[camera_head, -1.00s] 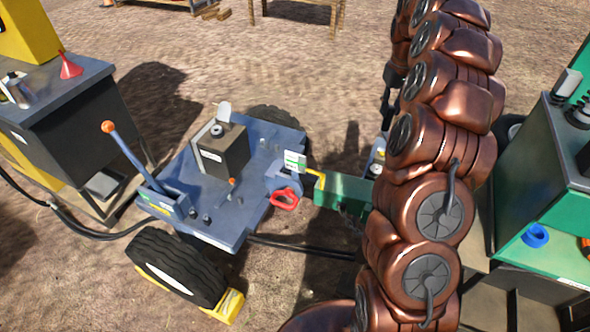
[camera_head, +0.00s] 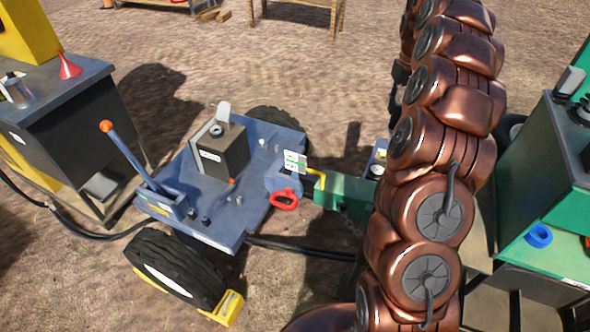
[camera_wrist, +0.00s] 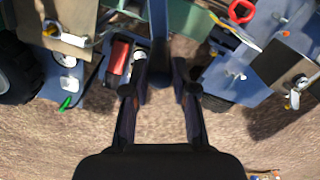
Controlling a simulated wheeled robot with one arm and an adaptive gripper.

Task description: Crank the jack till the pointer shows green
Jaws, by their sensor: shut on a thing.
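A white-and-green marked plate (camera_head: 295,160) stands at the coupling end of the blue trailer (camera_head: 225,232), by a red ring handle (camera_head: 285,199) and a yellow bent bar (camera_head: 318,178). I cannot make out a pointer on it. In the wrist view my gripper (camera_wrist: 158,85) has its two dark fingers on either side of a dark bar (camera_wrist: 158,35), which looks like part of the jack's crank. The contact itself is hard to see. In the head view my copper-coloured arm hides the gripper and most of the jack.
A green drawbar (camera_head: 343,192) runs from the trailer toward the green bench (camera_head: 545,170) at right. An orange-knobbed lever (camera_head: 130,150) rises from the trailer's left. A dark bench (camera_head: 60,95) stands at left. Bare ground lies behind the trailer.

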